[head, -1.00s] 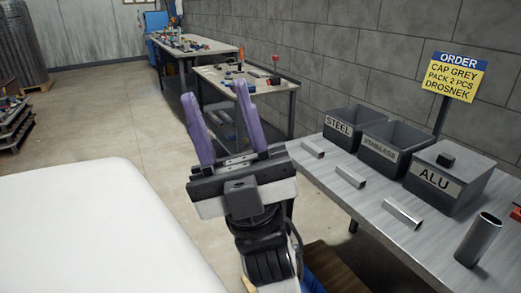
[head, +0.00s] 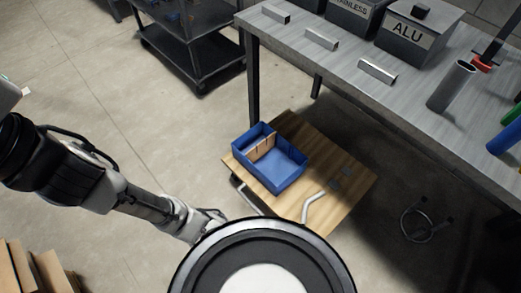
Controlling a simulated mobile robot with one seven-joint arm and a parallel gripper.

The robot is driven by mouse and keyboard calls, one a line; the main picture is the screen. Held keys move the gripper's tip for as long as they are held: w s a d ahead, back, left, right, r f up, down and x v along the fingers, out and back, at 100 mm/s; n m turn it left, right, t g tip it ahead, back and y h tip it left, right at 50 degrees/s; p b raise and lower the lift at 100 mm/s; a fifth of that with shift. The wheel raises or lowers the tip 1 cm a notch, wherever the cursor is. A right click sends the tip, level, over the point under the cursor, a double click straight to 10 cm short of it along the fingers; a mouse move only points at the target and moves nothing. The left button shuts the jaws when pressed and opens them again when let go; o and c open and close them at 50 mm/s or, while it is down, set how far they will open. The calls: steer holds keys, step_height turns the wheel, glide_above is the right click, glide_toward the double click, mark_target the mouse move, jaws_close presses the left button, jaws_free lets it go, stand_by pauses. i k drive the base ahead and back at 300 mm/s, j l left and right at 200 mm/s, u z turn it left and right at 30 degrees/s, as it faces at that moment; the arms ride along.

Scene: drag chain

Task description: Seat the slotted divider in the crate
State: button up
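A blue crate (head: 257,180) sits on a wooden platform below the workbench, in the middle of the head view. A tan slotted board, which looks like the divider (head: 262,149), is inside the crate, spanning it nearer its upper-left end. Dark slots show in the board. I cannot tell how deep it sits or whether it is fully down. The larger, lower-right part of the crate looks empty. My arm extends at the left of the view, away from the crate. My gripper is outside this view.
The wooden platform (head: 335,178) has bent pale tubes by its front edge. The grey workbench (head: 425,120) overhangs at the upper right, with its leg just behind the crate. A dark cart (head: 195,50) stands at the back. Tan boards (head: 30,272) are at the lower left. Floor left of the crate is clear.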

mark_target(284, 164)
steer(key=k+l+u, duration=0.1)
steer(key=l, duration=0.25)
steer(key=k+l+u, duration=0.15)
steer(key=l, duration=0.15)
steer(key=k+l+u, duration=0.1)
steer(key=l, duration=0.25)
steer(key=k+l+u, duration=0.15)
steer(key=i+j+z, duration=0.2)
steer(key=i+j, duration=0.2)
steer(key=j, duration=0.2)
steer(key=i+j+z, duration=0.15)
steer(key=j, duration=0.2)
steer(key=i+j+z, duration=0.1)
steer(key=j, duration=0.25)
steer(key=i+j+z, duration=0.1)
steer(key=i+j, duration=0.15)
steer(key=i+j+z, duration=0.2)
steer(key=i+j, duration=0.2)
steer(key=j, duration=0.25)
steer(key=i+j+z, duration=0.1)
steer(key=j, duration=0.2)
steer(key=i, duration=0.2)
